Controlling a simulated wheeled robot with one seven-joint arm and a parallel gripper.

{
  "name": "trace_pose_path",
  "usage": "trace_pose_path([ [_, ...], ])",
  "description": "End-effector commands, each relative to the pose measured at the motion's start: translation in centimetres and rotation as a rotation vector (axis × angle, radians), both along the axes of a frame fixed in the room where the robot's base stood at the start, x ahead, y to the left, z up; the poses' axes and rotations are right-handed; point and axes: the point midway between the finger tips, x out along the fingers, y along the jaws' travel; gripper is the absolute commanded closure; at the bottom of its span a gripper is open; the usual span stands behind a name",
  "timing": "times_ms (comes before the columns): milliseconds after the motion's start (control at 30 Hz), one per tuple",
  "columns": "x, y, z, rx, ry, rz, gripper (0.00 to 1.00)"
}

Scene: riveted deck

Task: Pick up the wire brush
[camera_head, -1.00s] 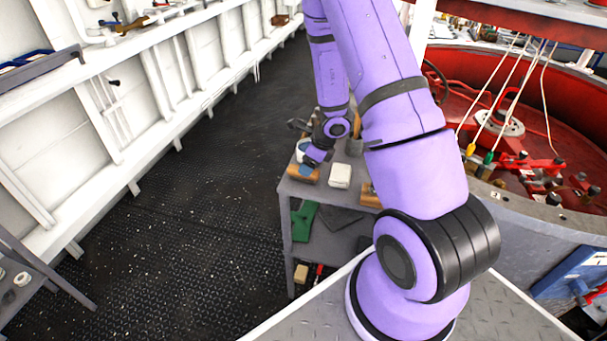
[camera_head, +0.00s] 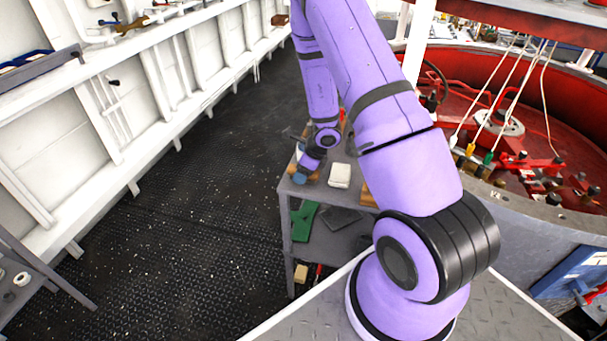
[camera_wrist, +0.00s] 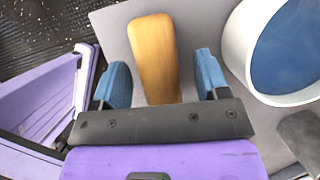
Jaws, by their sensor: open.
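A wooden piece with a rounded end, apparently the wire brush (camera_wrist: 155,42), lies on the grey table top in the wrist view. No bristles show, and its near end is hidden behind my gripper's dark palm. My gripper (camera_wrist: 160,74) is open, with one blue fingertip on each side of the wood and a gap on both sides. In the head view my gripper (camera_head: 301,178) is low at the near left corner of the grey table, and mostly hides the wood there.
A white round container (camera_wrist: 240,52), blue inside, stands close right of my gripper. A pale block (camera_head: 339,175) lies right of it on the table. The shelf below holds a green piece (camera_head: 303,220). Open dark floor (camera_head: 190,220) lies to the left.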

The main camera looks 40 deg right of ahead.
Motion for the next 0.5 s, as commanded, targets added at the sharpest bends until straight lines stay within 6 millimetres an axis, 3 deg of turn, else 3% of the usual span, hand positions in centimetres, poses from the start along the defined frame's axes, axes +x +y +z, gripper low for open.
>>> trace_pose_path([
  [467, 0.00, 0.00, -0.30, 0.000, 0.000, -0.001, 0.32],
  [500, 0.01, -0.01, -0.29, 0.000, 0.000, -0.001, 0.39],
])
